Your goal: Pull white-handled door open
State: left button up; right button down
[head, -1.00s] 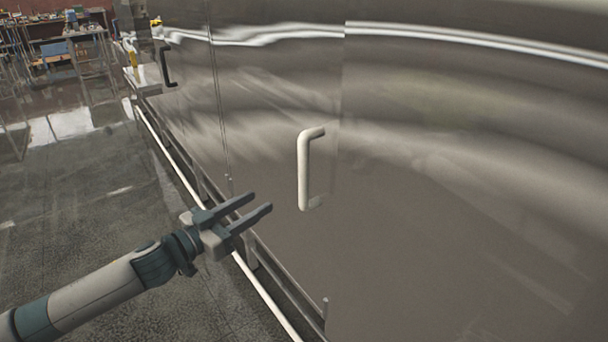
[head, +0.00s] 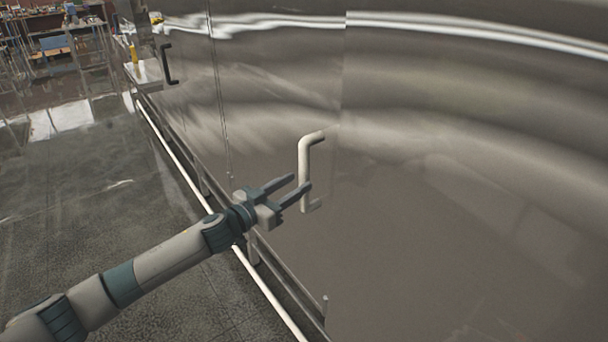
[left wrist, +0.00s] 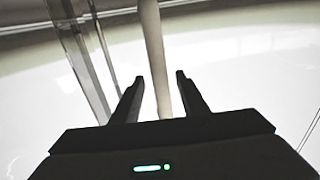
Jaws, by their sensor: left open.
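The white handle (head: 304,165) is an upright bar on a shiny metal door (head: 440,200) in the head view. The door looks closed, its surface in line with the panels beside it. My left gripper (head: 302,186) is open at the lower part of the handle, one finger overlapping the bar in the picture. In the left wrist view the handle (left wrist: 153,50) runs down between the two open fingers of my left gripper (left wrist: 158,88). I cannot tell whether either finger touches it. My right gripper is not in view.
A dark handle (head: 167,64) is on another panel farther left. A white rail (head: 172,153) runs along the foot of the machine. The floor (head: 85,210) to the left is clear. Shelves and benches (head: 55,45) stand far back.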

aim_at(300, 181)
pick_arm(q)
jog(key=shift+p+x, duration=0.35)
jog(key=shift+x, duration=1.75)
grip_shut()
